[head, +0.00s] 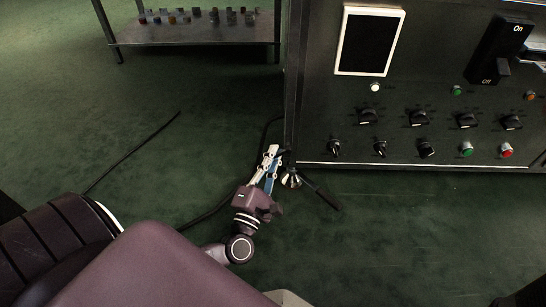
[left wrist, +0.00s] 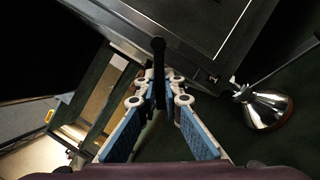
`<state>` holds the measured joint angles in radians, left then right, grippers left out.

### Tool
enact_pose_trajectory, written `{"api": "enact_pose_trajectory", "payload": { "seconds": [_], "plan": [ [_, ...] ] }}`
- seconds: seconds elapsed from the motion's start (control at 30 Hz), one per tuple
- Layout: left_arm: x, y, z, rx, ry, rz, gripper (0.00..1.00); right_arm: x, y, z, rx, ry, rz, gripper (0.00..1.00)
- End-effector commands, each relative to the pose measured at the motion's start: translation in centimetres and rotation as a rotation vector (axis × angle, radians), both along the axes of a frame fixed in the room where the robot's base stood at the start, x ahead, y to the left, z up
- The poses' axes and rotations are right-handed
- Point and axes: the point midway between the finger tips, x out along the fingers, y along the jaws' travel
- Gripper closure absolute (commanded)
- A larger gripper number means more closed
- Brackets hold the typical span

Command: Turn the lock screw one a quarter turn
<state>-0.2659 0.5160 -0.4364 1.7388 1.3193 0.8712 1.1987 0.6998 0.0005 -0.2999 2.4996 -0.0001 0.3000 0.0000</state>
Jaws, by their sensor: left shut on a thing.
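My left gripper (head: 274,157) is low at the bottom left corner of the dark cabinet, with its white and blue fingers pointing up the picture. In the left wrist view its blue-padded fingers (left wrist: 164,92) come together on a thin dark bar (left wrist: 158,60) that stands upright in the picture. This bar sits at the cabinet's corner; its far end and any screw head are hard to make out, so I cannot tell for certain that it is lock screw one. My right gripper is not in view.
A shiny metal foot (head: 291,181) with a dark rod stands just right of the gripper; it also shows in the left wrist view (left wrist: 265,108). The cabinet's panel carries knobs, a screen (head: 369,41) and a switch (head: 498,50). A low shelf (head: 195,34) stands behind. Green floor is open left.

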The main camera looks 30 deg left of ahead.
Motion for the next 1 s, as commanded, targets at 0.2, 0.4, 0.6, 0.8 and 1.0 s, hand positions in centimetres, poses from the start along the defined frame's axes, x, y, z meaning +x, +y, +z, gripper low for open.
{"api": "enact_pose_trajectory", "payload": {
  "seconds": [0.2, 0.4, 0.6, 0.8, 1.0],
  "plan": [
    [-0.06, -0.22, -0.18, -0.008, 0.0, -0.004, 1.0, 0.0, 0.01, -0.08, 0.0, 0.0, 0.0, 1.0],
    [-0.05, -0.23, -0.17, -0.007, 0.001, -0.004, 1.0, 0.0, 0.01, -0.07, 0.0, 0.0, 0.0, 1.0],
    [-0.03, -0.16, -0.11, -0.006, -0.001, -0.003, 0.74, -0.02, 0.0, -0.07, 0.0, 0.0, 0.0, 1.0],
    [-0.01, -0.09, -0.05, -0.005, -0.003, -0.002, 0.74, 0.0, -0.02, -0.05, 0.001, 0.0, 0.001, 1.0],
    [-0.06, 0.1, 0.51, 0.036, 0.022, -0.001, 0.74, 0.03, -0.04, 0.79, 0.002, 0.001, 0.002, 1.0]
  ]
}}
